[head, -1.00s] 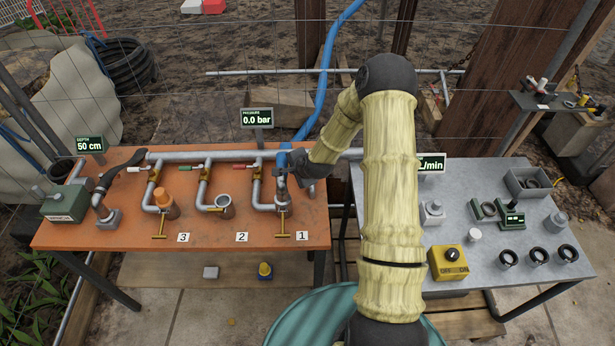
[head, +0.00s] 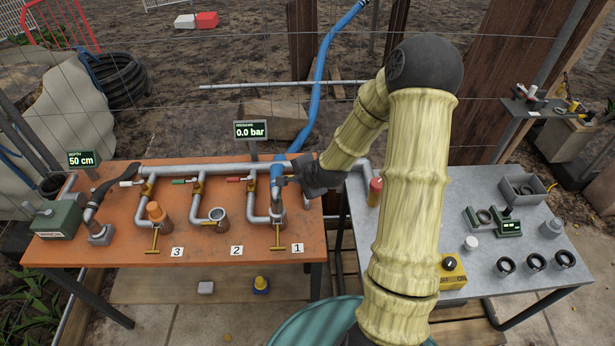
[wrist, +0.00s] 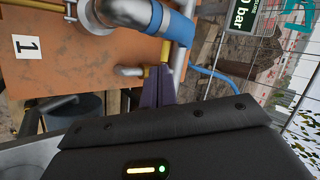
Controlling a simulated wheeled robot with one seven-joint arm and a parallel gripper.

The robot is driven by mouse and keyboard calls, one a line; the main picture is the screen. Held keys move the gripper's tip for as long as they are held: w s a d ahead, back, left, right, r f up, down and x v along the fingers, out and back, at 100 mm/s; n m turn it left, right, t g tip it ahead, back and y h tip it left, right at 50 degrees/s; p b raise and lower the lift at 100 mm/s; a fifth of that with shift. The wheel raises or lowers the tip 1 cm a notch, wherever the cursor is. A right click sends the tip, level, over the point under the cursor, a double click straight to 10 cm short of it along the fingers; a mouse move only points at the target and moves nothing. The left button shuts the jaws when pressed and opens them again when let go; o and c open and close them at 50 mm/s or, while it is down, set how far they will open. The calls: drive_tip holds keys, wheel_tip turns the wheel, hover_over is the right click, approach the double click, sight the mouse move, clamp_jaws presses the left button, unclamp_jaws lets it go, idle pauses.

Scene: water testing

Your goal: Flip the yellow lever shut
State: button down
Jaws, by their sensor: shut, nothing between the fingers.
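My gripper (head: 285,181) is shut and empty, beside the blue hose end and the rightmost branch of the pipe, behind card 1. In the wrist view its dark fingers (wrist: 164,84) are close together. A narrow yellow piece (wrist: 164,76) shows right by them, partly hidden; it may be the yellow lever, but I cannot tell, nor whether it is touched. A grey pipe stub (wrist: 130,71) lies beside it. The head view does not show the yellow lever clearly; my wrist and arm cover that area. A brass T-handle (head: 278,248) stands in front of the branch.
The grey pipe (head: 222,170) runs along the orange table (head: 120,220), with white, green and red-handled valves. The blue hose (head: 318,95) rises behind. A pressure display (head: 250,130) reads 0.0 bar. The grey table (head: 420,205) on the right holds a yellow switch box (head: 452,272).

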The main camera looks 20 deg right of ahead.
drive_tip(key=v, duration=0.7)
idle(0.3)
drive_tip(key=s+a+r+n+g+h+p, duration=0.1)
drive_tip(key=s+a+r+n+g, duration=0.1)
drive_tip(key=s+r+n, duration=0.2)
drive_tip(key=s+a+r+n+g+p, duration=0.2)
drive_tip(key=s+r+n, duration=0.3)
drive_tip(key=s+n, duration=0.6)
drive_tip(key=shift+s+r+g+h, duration=0.25)
drive_tip(key=shift+s+g+h, duration=0.2)
drive_tip(key=shift+g, duration=0.25)
